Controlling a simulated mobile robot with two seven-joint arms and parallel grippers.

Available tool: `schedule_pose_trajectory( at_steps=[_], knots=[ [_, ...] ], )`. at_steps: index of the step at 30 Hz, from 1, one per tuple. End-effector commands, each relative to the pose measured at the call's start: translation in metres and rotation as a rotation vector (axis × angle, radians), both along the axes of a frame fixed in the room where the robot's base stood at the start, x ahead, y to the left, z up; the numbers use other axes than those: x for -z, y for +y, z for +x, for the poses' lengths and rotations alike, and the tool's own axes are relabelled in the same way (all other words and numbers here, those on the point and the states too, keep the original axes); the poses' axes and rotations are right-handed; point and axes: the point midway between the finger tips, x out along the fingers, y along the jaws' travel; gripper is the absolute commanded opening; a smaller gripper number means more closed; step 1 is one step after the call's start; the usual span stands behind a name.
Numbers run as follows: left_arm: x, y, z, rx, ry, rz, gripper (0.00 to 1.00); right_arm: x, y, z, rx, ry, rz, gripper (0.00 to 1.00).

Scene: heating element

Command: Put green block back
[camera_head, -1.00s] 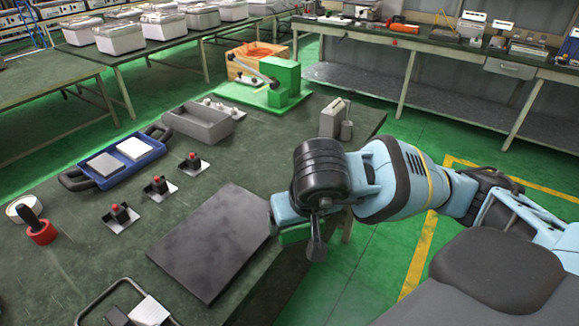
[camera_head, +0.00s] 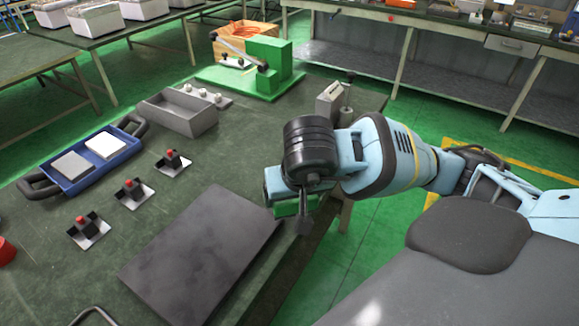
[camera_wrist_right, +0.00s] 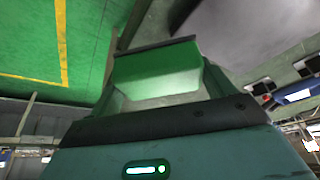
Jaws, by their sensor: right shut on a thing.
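My right gripper (camera_head: 290,203) is above the table's right edge, beside the top right corner of a dark flat plate (camera_head: 200,255). It is shut on a green block (camera_head: 287,208), mostly hidden by the gripper in the head view. In the right wrist view the green block (camera_wrist_right: 158,72) sits between the fingers. A green fixture (camera_head: 268,83) with a flat base, an upright green part and a dark lever stands at the table's far end, against a wooden box (camera_head: 228,46). My left gripper is not in view.
A grey open bin (camera_head: 178,118) stands left of centre. A blue tray (camera_head: 95,160) lies farther left, with several small red-topped parts (camera_head: 130,190) nearby. A small metal box (camera_head: 328,99) stands at the far right edge. The table between bin and gripper is clear.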

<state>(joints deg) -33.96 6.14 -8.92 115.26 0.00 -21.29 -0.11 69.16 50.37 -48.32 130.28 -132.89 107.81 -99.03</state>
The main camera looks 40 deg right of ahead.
Motion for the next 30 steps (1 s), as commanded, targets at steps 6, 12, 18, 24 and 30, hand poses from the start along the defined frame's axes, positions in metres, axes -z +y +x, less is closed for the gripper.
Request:
schedule_pose_trajectory(
  at_steps=[6,12,18,24,30],
  knots=[
    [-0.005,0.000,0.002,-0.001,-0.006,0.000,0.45,0.003,-0.027,0.038,0.008,0.000,-0.001,0.60],
    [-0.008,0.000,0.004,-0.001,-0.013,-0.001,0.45,0.007,-0.051,0.076,0.006,0.000,0.000,0.60],
    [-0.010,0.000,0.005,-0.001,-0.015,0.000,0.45,0.011,-0.071,0.107,0.003,0.000,0.001,0.60],
    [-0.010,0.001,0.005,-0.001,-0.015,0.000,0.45,0.012,-0.079,0.119,0.001,-0.002,0.000,0.60],
    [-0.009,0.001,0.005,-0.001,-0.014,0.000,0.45,0.013,-0.080,0.121,0.001,-0.002,0.000,0.60]
  ],
)
